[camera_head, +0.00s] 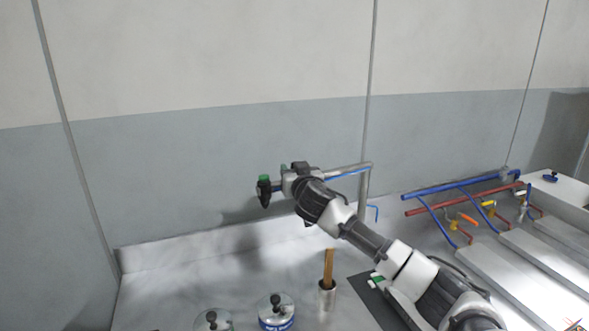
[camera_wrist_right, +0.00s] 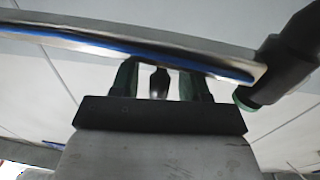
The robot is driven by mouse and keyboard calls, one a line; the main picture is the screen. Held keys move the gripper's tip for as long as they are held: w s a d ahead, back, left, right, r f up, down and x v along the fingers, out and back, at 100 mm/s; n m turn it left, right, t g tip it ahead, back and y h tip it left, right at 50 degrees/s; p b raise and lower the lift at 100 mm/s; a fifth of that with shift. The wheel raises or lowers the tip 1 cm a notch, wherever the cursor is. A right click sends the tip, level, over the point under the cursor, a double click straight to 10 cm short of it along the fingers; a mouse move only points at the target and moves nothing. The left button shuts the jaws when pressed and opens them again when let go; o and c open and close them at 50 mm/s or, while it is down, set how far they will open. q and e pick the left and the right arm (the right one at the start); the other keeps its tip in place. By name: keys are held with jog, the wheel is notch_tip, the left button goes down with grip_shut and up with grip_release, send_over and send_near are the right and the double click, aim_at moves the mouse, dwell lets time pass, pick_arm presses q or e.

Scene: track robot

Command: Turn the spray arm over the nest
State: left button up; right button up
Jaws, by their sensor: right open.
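The spray arm is a grey pipe with a blue line (camera_head: 349,172), reaching left from an upright post (camera_head: 363,197) at the back of the counter. At its left end hangs a dark nozzle head (camera_head: 264,191) with a green top. My right gripper (camera_head: 293,169) is at the pipe, just right of the nozzle head. In the wrist view the pipe (camera_wrist_right: 110,42) crosses above my open right gripper's fingers (camera_wrist_right: 160,78), with a small dark piece (camera_wrist_right: 158,83) between them. I cannot tell whether they touch. I cannot make out the nest. My left gripper is out of view.
Two lidded jars (camera_head: 276,311) (camera_head: 213,320) with black knobs stand at the front. A wooden handle (camera_head: 328,268) stands in a metal cup (camera_head: 327,294) beside my forearm. Blue (camera_head: 450,187) and red (camera_head: 440,206) pipes with valves lie right. The counter's left is clear.

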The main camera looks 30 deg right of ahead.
jog(key=shift+w, duration=0.15)
jog(key=shift+c, duration=0.2)
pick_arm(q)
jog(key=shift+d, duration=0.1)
pick_arm(e)
grip_shut()
